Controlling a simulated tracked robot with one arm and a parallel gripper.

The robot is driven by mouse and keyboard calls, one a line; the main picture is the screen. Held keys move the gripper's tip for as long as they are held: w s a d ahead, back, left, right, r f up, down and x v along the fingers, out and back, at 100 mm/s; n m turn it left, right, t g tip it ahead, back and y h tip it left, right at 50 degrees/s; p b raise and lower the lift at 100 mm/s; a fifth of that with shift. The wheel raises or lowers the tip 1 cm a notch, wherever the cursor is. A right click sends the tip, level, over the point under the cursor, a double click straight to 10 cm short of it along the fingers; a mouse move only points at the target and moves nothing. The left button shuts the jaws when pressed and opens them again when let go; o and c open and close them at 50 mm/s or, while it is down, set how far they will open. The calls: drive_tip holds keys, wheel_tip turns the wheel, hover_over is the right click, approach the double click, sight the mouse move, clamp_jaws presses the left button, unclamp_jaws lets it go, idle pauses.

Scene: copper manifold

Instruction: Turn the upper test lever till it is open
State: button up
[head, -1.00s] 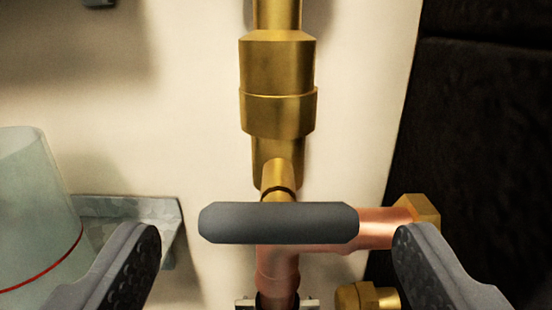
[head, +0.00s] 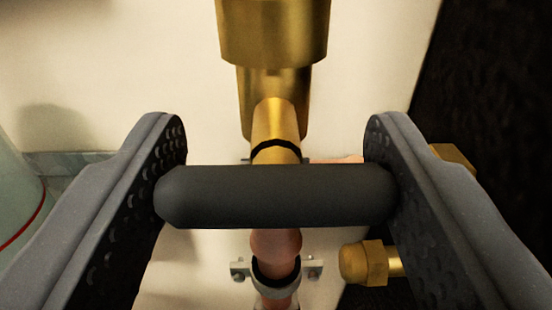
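The test lever (head: 276,196) is a dark grey bar with bevelled ends, lying level across the middle of the head view. It sits in front of a brass stem (head: 275,130) below a brass valve body (head: 272,35). My gripper (head: 275,150) has one finger at each end of the bar, with the fingertips reaching past it towards the wall. Both textured pads appear to touch the bar's ends, so the gripper looks shut on it. The bar hides part of the pipe behind it.
A copper pipe (head: 277,244) runs down into a clamp (head: 276,272). A brass capped fitting (head: 368,263) is at lower right, and another brass end (head: 452,156) shows behind the right finger. A pale translucent vessel (head: 20,205) stands at left. The cream wall (head: 110,60) is bare at upper left.

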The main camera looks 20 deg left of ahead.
drive_tip(key=shift+a, duration=0.3)
drive_tip(key=shift+d+n, duration=0.15)
drive_tip(key=shift+n, duration=0.25)
drive_tip(key=n, duration=0.7)
drive_tip(key=shift+f+b, duration=0.1)
drive_tip(key=shift+b, duration=0.3)
drive_tip(key=n+b, duration=0.2)
drive_tip(key=n, duration=0.4)
drive_tip(key=shift+f, duration=0.2)
drive_tip(key=n+b, duration=0.1)
drive_tip(key=n, duration=0.3)
drive_tip(key=shift+s+f+b, duration=0.1)
drive_tip(key=shift+b, duration=0.25)
drive_tip(key=shift+n, duration=0.4)
